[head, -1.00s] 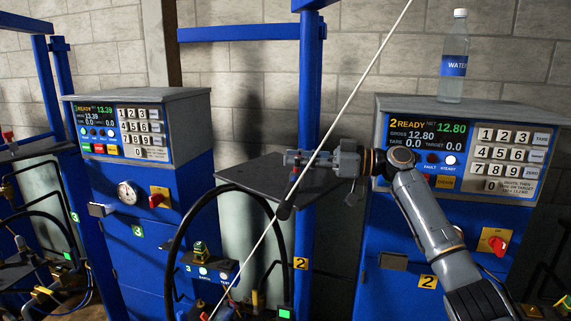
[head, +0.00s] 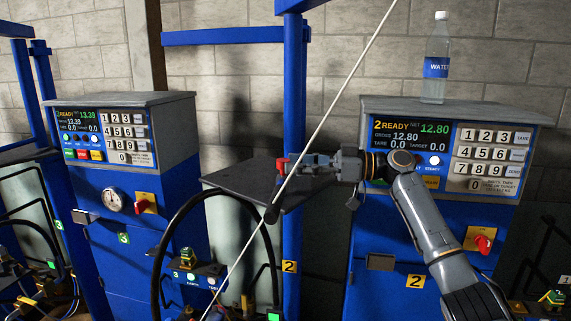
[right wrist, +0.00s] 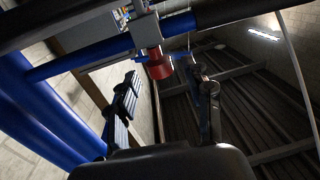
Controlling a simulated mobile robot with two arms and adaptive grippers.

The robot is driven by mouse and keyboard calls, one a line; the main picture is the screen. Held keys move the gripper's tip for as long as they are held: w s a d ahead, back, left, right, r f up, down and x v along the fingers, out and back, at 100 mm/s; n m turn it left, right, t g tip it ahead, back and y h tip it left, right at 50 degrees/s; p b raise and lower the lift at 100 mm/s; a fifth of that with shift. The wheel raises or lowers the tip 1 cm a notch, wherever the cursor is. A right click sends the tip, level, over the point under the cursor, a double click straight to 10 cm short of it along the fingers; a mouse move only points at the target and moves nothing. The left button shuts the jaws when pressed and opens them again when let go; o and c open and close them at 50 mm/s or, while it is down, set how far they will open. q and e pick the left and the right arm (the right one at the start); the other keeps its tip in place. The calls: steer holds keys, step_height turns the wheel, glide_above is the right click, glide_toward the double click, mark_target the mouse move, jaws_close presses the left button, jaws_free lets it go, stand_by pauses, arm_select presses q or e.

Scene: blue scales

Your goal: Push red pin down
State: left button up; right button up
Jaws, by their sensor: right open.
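The red pin (head: 282,164) shows in the head view just left of my right gripper's fingertips, near the blue post. In the right wrist view the red pin (right wrist: 158,62) is a short red cylinder under a grey fitting, ahead of the fingers and between their lines. My right gripper (head: 300,167) is level, its arm coming from the lower right. In the right wrist view my right gripper (right wrist: 167,95) is open, with nothing between its fingers. I cannot tell whether a fingertip touches the pin. My left gripper is not in view.
A dark platform (head: 235,178) lies behind and below the gripper. A blue post (head: 294,80) stands beside it. A water bottle (head: 436,45) stands on the right control cabinet (head: 355,210).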

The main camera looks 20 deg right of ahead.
steer(key=v, duration=0.8)
steer(key=shift+s+d, duration=0.15)
steer(key=shift+d, duration=0.2)
